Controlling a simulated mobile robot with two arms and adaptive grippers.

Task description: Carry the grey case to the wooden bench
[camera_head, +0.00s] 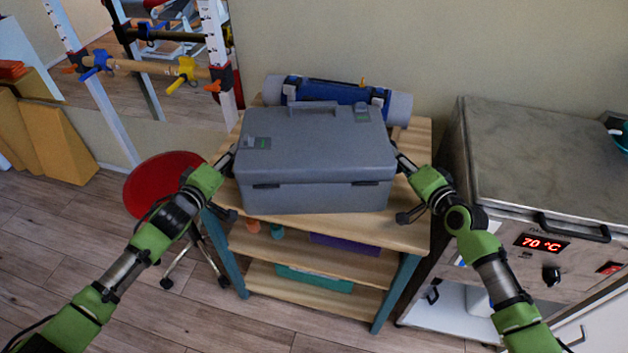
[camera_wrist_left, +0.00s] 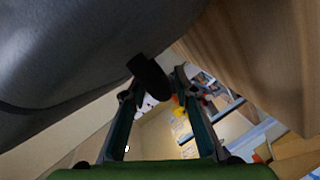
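The grey case (camera_head: 318,157) stands closed and upright on the wooden top of a shelf unit (camera_head: 408,232), with its handle on the lid. My left gripper (camera_head: 228,188) is at the case's left side, its fingers spread apart. In the left wrist view the grey case (camera_wrist_left: 70,50) fills the upper left, beside the open fingers (camera_wrist_left: 160,85), not clearly between them. My right gripper (camera_head: 405,188) is at the case's right side, also with fingers spread. Contact with the case cannot be told on either side. No separate wooden bench can be made out.
A blue and grey roll (camera_head: 398,108) lies behind the case. A metal heating cabinet (camera_head: 545,170) showing 70 °C stands close on the right. A round red stool (camera_head: 160,180) is at the left, with a rack behind it. Wooden floor is clear in front.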

